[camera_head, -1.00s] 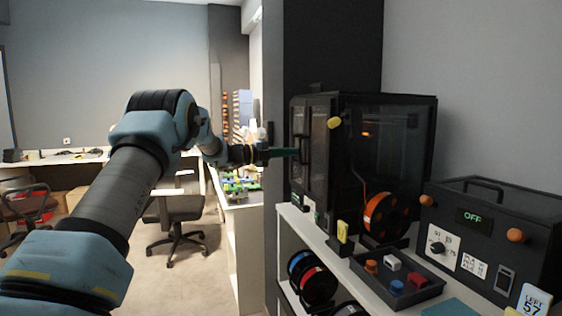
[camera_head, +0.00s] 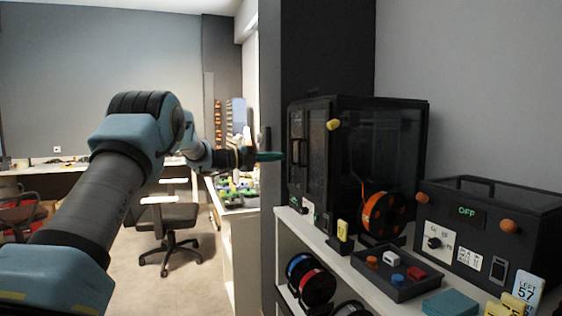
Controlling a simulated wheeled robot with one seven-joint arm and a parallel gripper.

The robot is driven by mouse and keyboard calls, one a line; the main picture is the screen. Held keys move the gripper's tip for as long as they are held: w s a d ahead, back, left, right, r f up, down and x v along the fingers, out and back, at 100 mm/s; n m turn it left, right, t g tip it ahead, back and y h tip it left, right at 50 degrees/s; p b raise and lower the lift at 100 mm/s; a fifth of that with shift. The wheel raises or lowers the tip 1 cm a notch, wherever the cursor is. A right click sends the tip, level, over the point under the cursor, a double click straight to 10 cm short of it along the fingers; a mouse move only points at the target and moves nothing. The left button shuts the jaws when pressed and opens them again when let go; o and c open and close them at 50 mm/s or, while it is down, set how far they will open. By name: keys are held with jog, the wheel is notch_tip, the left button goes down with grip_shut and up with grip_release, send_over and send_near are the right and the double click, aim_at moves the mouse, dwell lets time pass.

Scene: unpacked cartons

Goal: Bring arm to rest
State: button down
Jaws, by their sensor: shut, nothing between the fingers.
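My arm (camera_head: 104,196) reaches up from the lower left and bends at the elbow toward the middle of the view. My gripper (camera_head: 272,156) is at its far end, with thin teal fingers pointing right, held in the air. The fingers are shut with nothing between them. The fingertips are just left of the dark printer cabinet (camera_head: 374,150); I cannot tell how wide the gap in depth is.
A white shelf (camera_head: 330,250) holds the cabinet, an orange spool (camera_head: 382,214), a dark tray (camera_head: 398,286) of small parts and a black box reading OFF (camera_head: 466,236). A wall edge stands behind the gripper. An office chair (camera_head: 172,217) and open floor lie left.

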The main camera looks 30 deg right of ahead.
jog(key=w+a+n+t+y, duration=0.1)
jog(key=w+a+n+t, duration=0.35)
jog(key=a, duration=0.25)
jog(key=w+a+r+n+t+y, duration=0.1)
jog(key=w+a+n+t+y, duration=0.15)
jog(key=a+n+t, duration=0.35)
jog(key=w+a+n+t+y, duration=0.15)
jog(key=w+a+n, duration=0.25)
jog(key=a, duration=0.4)
jog(key=s+a+f+n+t+y, duration=0.1)
jog(key=s+a+f+n+y, duration=0.1)
jog(key=a+f+n+y, duration=0.4)
jog(key=s+a+f+n+y, duration=0.25)
jog(key=a+n, duration=0.25)
jog(key=a, duration=0.4)
jog(key=s+a+f+n+g+y, duration=0.2)
jog(key=s+a+f+n, duration=0.15)
jog(key=s, duration=0.35)
jog(key=s+a+f+n+g+y, duration=0.2)
jog(key=s+a+f, duration=0.3)
jog(key=s, duration=0.2)
jog(key=s+a+f+n+g, duration=0.2)
jog(key=s, duration=0.8)
jog(key=s+a+f+n+g, duration=0.2)
jog(key=s+f+n+g, duration=0.1)
jog(key=s, duration=0.7)
jog(key=shift+a+f+g+p, duration=0.25)
jog(key=shift+f+g+p, duration=0.05)
jog(key=shift+p, duration=0.15)
